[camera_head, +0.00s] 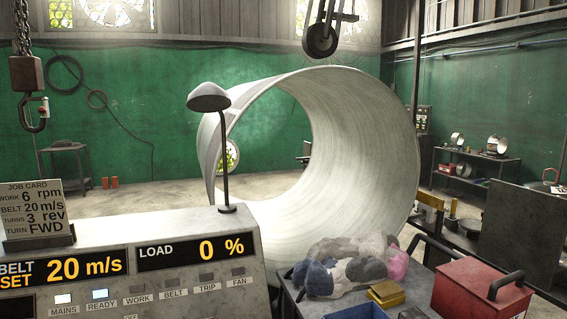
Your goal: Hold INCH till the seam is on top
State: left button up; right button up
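A large pale metal shell (365,150), open at the near end, stands behind the console and fills the middle of the view. Fine curved streaks run round its inner wall. I cannot make out a seam on its top rim. The control console (200,245) is at the lower left. Its displays read belt set 20 m/s and load 0 %. The MAINS (63,298) and READY (100,294) lamps are lit; WORK, BELT, TRIP and FAN look dark. No INCH button shows; the console's lower part is cut off by the frame. Neither gripper is in view.
A job card (35,210) on the console reads work 6 rpm, 3 turns, FWD. A lamp (208,98) on a post rises from the console. A cart at right carries rags (345,270) and a red box (482,288). A hook (36,112) hangs at left.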

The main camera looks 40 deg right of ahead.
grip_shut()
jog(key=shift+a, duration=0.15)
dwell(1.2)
